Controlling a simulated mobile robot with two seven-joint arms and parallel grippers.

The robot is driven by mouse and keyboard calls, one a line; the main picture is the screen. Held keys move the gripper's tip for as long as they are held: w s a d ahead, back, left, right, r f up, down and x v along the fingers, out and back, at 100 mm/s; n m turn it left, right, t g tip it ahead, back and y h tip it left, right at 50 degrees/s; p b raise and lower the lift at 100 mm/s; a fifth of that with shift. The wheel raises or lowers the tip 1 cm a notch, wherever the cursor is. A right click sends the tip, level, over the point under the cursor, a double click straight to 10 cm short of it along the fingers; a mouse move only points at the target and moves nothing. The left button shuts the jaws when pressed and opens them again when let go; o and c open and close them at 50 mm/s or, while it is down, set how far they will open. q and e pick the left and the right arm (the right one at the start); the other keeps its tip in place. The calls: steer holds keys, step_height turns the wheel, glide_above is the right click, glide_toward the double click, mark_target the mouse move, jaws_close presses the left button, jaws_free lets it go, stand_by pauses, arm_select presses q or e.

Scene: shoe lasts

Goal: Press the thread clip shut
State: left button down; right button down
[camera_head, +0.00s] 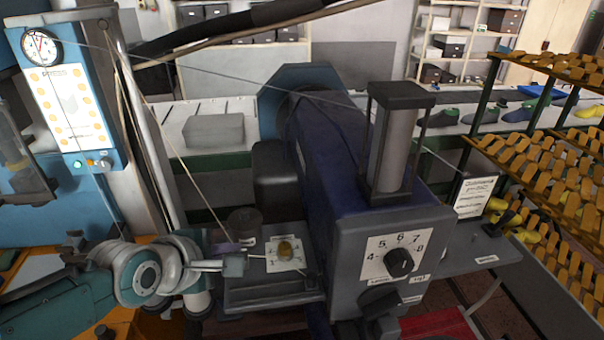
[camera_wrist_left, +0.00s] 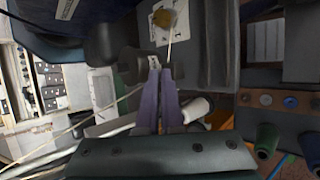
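My left gripper (camera_head: 232,264) is over the grey ledge in front of the dark blue machine. In the left wrist view its two purple fingers (camera_wrist_left: 160,72) lie close together at the tips. A yellow-brown knob (camera_head: 285,250) sits on a white marked plate beyond the fingertips and also shows in the left wrist view (camera_wrist_left: 163,18). A thin pale thread (camera_wrist_left: 170,46) runs from the knob towards the fingertips; I cannot tell whether they pinch it. I cannot clearly make out the thread clip or whether it is shut. My right gripper is not in view.
A dark labelled cylinder (camera_head: 243,223) stands beside the plate, near the fingers. The machine's dial box (camera_head: 392,262) is to the right. A thread (camera_head: 180,143) slants down from a pole at left. A rack of yellow pegs (camera_head: 550,170) stands at right.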

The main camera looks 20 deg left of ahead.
mark_target(237, 288)
arm_select(q)
steer(key=f+t+b, duration=0.1)
steer(key=b, duration=0.1)
steer(key=s+f+t+y+b, duration=0.1)
steer(key=b, duration=0.1)
steer(key=f+m+t+b, duration=0.1)
steer(key=b, duration=0.1)
steer(key=shift+s+d+f+t+b, duration=0.2)
steer(key=shift+d+f+t+b, duration=0.05)
steer(key=shift+d+t+b, duration=0.15)
steer(key=t+b, duration=0.2)
steer(key=b, duration=0.2)
steer(key=f+m+t+y+b, duration=0.1)
steer(key=b, duration=0.3)
steer(key=shift+s+d+f+t+y+b, duration=0.1)
steer(key=shift+f+t+y+b, duration=0.2)
steer(key=shift+t, duration=0.1)
steer(key=shift+r+m+t+b, duration=0.15)
steer(key=shift+m+t+b, duration=0.2)
steer(key=shift+b, duration=0.4)
steer(key=c, duration=1.3)
jaws_free()
steer(key=shift+c, duration=0.2)
